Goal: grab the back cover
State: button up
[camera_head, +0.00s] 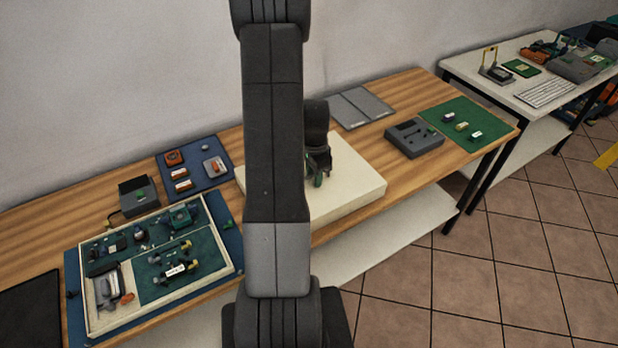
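I cannot pick out the back cover with certainty. A flat grey folded panel (361,107) lies at the back of the wooden table, right of the middle. My arm runs down the middle of the view and hides part of the table. My gripper (317,178) shows just right of the arm, over the cream block (352,190). It is small, dark and partly hidden, so its opening and any contact cannot be told.
A framed tray (92,324) with several small parts lies at left. A blue mat (196,154) and a dark box (137,195) are behind it. A grey device (414,138) and green mat (480,112) are at right. A white table (455,66) stands beyond.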

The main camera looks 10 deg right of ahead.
grip_shut()
jog(key=shift+r, duration=0.1)
